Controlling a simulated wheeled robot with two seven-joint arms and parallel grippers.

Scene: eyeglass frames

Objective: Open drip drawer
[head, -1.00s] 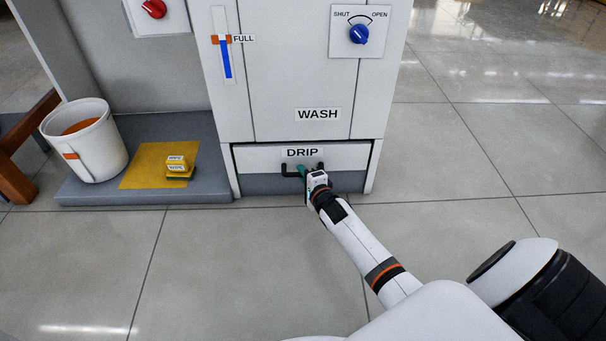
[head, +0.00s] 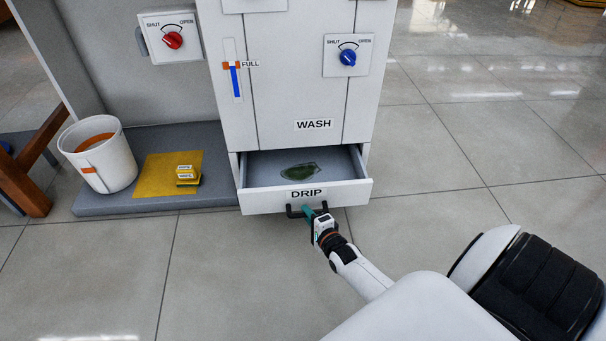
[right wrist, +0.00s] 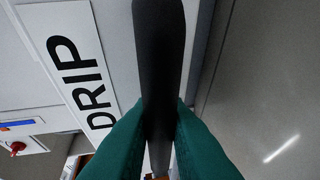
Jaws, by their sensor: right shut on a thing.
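The drip drawer (head: 262,201) is pulled out of the bottom of the white WASH cabinet (head: 290,100). Its grey inside shows, with a dark green patch (head: 299,170) on the floor of it. The drawer front carries a DRIP label (head: 306,193), also large in the right wrist view (right wrist: 82,77). My right gripper (head: 312,214) is shut on the black drawer handle (head: 293,212) below the label. In the right wrist view the green fingers press on both sides of the handle bar (right wrist: 158,60). My left gripper is not in view.
A white bucket (head: 110,172) with orange contents stands on a grey platform (head: 130,205) at the left, beside a yellow mat (head: 155,178) with yellow WIPE blocks (head: 187,177). Red (head: 172,40) and blue (head: 348,57) knobs are above. Tiled floor at the right is clear.

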